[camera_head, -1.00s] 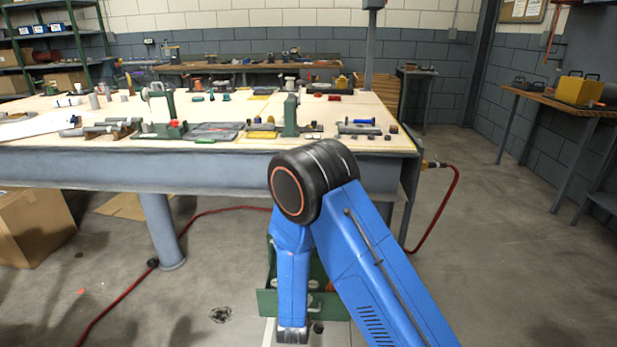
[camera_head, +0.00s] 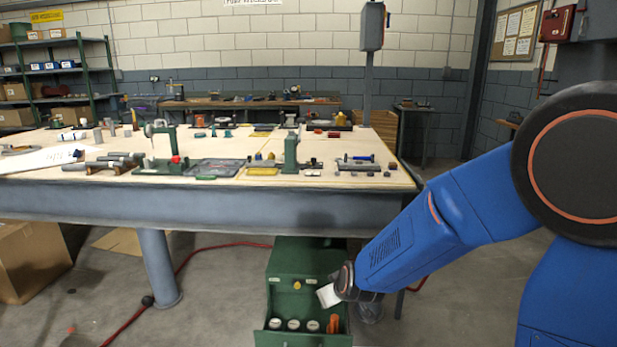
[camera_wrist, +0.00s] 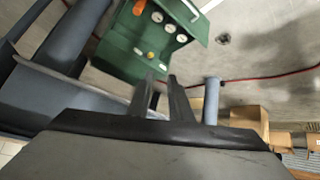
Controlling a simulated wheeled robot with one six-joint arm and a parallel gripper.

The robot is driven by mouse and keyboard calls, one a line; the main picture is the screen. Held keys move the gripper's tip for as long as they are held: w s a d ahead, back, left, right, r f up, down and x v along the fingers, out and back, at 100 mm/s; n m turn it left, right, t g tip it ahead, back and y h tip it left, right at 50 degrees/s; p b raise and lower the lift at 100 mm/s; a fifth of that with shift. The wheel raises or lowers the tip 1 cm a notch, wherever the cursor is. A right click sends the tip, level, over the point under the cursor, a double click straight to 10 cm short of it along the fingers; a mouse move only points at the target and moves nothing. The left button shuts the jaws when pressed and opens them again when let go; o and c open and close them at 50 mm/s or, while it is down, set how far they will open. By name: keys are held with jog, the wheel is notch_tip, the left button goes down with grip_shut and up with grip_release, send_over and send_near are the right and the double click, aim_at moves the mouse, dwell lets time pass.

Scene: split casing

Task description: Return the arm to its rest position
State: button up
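My arm, blue with black joints, fills the right side of the head view. It bends down to the left, and its end (camera_head: 346,284) is in front of the green cabinet (camera_head: 300,262). In the wrist view the two dark fingers of my gripper (camera_wrist: 161,84) stand apart with nothing between them. The fingers are too small to make out in the head view. The green cabinet also shows beyond the fingers in the wrist view (camera_wrist: 128,52).
The cabinet's open drawer (camera_head: 303,338) holds several round white-topped items and an orange item (camera_head: 334,323). The workbench (camera_head: 200,205) with many parts stands above and behind. A cardboard box (camera_head: 32,262) is at left. A red hose (camera_head: 215,211) lies on the floor.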

jog(key=s+d+r+m+g+h, duration=0.1)
jog(key=s+d+r, duration=0.4)
jog(key=s, duration=0.6)
jog(key=s+d+r+m+g+h, duration=0.1)
jog(key=s+d+r+m, duration=0.2)
jog(key=s+d, duration=0.7)
jog(key=s+d+r+m+g, duration=0.1)
jog(key=s+d+r+m, duration=0.1)
jog(key=s+d+r, duration=0.5)
jog(key=s+d, duration=0.1)
jog(key=s, duration=0.4)
jog(key=shift+r+h, duration=0.15)
jog(key=shift+h, duration=0.25)
